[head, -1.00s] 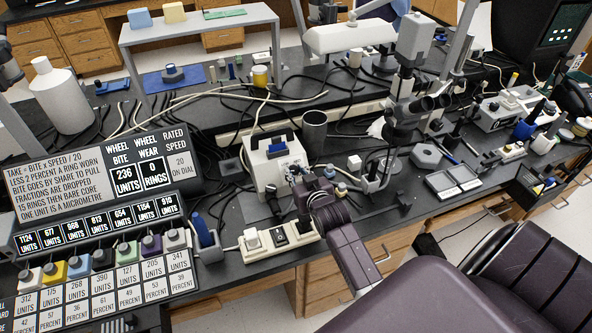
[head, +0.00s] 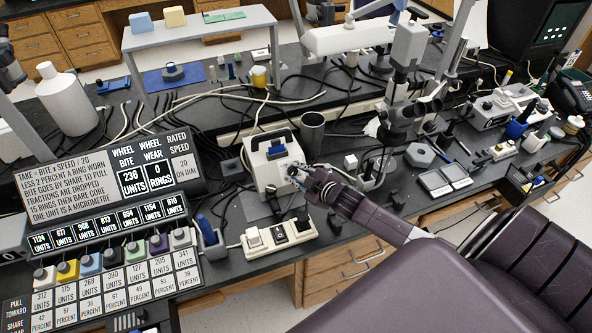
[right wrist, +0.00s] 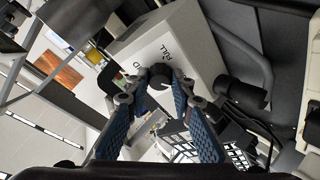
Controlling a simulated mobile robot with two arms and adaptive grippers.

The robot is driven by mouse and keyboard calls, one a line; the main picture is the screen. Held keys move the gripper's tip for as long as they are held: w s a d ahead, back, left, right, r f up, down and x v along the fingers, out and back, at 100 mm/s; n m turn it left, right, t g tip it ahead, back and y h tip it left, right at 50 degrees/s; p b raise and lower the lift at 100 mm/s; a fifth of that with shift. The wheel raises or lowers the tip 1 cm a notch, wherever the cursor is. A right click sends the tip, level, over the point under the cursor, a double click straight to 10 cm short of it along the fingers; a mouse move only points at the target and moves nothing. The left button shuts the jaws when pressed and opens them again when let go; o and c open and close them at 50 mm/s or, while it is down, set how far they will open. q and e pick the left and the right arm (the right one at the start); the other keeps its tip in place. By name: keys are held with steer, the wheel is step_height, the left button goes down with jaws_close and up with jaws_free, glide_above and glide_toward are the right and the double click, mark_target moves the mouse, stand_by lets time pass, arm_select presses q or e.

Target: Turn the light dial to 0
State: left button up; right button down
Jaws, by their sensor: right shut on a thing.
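The light dial (right wrist: 160,76) is a round black knob on a white box, clear in the right wrist view. The word FULL and a 0 are printed beside it. I cannot make out where its pointer stands. In the head view the white box (head: 262,166) with a dark handle stands mid-bench, and my gripper covers the dial. My right gripper (head: 294,172) is at the box's right side. In the right wrist view its two blue-padded fingers (right wrist: 158,90) are shut on the dial, one on each side. My left gripper is not in view.
A power strip (head: 280,236) lies in front of the box. A dark cup (head: 312,130) stands behind it, and a microscope (head: 408,112) to the right. A numbered display panel (head: 110,185) fills the left. Cables cross the bench.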

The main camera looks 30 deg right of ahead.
steer(key=shift+n, duration=0.7)
steer(key=shift+p, duration=0.35)
steer(key=c, duration=1.7)
jaws_free()
steer(key=shift+s+r, duration=0.1)
steer(key=v, duration=1.1)
steer(key=shift+s+d+r, duration=0.2)
steer(key=shift+s+r, duration=0.1)
